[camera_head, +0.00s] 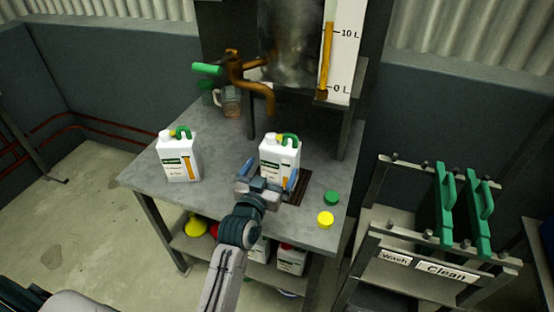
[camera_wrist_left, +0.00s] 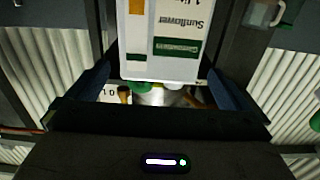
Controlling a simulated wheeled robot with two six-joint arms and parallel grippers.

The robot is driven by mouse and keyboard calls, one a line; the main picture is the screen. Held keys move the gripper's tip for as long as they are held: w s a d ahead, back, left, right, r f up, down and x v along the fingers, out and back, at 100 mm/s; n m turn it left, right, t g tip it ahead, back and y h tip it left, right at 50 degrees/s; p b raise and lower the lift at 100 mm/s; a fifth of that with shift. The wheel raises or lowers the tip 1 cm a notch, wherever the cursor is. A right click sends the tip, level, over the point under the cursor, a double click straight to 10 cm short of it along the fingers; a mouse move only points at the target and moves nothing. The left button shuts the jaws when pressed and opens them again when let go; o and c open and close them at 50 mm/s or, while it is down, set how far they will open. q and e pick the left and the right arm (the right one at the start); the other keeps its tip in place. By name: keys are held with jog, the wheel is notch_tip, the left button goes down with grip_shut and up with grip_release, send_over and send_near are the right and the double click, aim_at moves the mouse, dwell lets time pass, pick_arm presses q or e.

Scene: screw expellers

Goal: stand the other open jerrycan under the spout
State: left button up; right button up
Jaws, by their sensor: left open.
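A white jerrycan (camera_head: 279,152) with a green handle stands upright on the metal table (camera_head: 225,212), at the drip grate (camera_head: 298,189). It appears below the copper spout (camera_head: 268,102), but I cannot tell whether its neck is exactly in line. My left gripper (camera_head: 269,183) is open, with its blue fingers on either side of this can's lower part. In the left wrist view its "Sunflower" label (camera_wrist_left: 165,35) shows upside down between the open fingers (camera_wrist_left: 158,72). A second white jerrycan (camera_head: 179,158) stands upright at the table's left. My right gripper is out of view.
A green cap (camera_head: 331,198) and a yellow cap (camera_head: 326,219) lie on the table's right side. A rack (camera_head: 440,268) labelled Wash and Clean stands right. Bare tabletop lies between the two cans.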

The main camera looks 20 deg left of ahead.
pick_arm(q)
jog(key=s, duration=0.4)
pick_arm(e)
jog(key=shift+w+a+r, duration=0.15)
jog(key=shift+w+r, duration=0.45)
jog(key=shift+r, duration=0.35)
pick_arm(q)
jog(key=shift+a, duration=0.1)
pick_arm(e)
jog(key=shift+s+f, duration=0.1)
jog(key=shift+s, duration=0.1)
